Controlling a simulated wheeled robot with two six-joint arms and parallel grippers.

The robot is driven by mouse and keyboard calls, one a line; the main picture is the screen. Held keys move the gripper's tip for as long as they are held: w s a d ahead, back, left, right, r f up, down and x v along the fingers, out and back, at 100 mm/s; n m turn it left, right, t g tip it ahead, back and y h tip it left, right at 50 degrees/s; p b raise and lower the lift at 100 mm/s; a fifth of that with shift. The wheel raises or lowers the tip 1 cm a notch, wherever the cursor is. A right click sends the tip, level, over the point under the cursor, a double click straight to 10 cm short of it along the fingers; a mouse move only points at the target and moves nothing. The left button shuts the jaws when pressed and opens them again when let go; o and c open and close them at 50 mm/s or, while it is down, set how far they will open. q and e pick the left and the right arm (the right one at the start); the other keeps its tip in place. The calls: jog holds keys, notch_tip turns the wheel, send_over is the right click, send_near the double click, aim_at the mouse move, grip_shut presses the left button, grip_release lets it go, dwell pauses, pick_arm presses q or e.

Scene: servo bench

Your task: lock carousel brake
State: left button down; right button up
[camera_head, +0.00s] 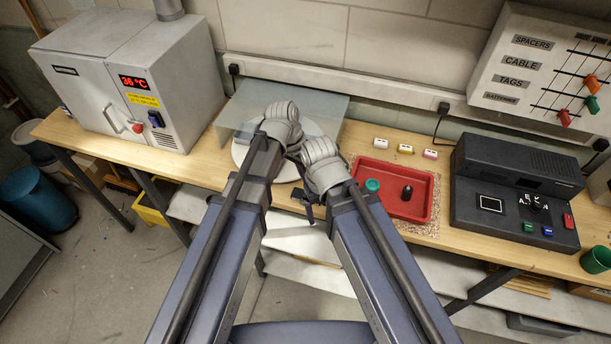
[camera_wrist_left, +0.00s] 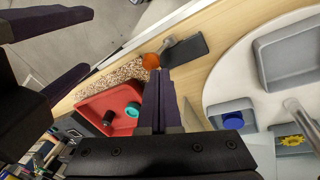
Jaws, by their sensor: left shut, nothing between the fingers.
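The carousel is a white round disc (camera_wrist_left: 222,82) with grey bins (camera_wrist_left: 232,116) on it. In the head view the disc (camera_head: 240,152) is partly hidden behind my arms. At the table's front edge beside the disc, the wrist view shows an orange knob (camera_wrist_left: 151,61), a grey metal piece (camera_wrist_left: 180,37) and a black block (camera_wrist_left: 186,50), probably the brake. My left gripper (camera_wrist_left: 155,76) is shut and empty, its tips overlapping the view just below the knob; contact cannot be told. In the head view, my right wrist hides the right gripper's fingers.
A red tray (camera_head: 425,215) with a teal round part and a dark part lies right of the arms. A glassy shelf (camera_head: 335,103) stands over the carousel. An oven (camera_head: 90,75) stands left, a black control box (camera_head: 500,165) right. Both arms are close together.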

pick_arm(q)
jog(key=shift+s+d+f+b, duration=0.5)
jog(key=shift+s+d, duration=0.1)
jog(key=shift+d, duration=0.1)
jog(key=shift+s+d+r, duration=0.1)
jog(key=shift+d, duration=0.1)
jog(key=shift+a, duration=0.1)
jog(key=shift+a, duration=0.15)
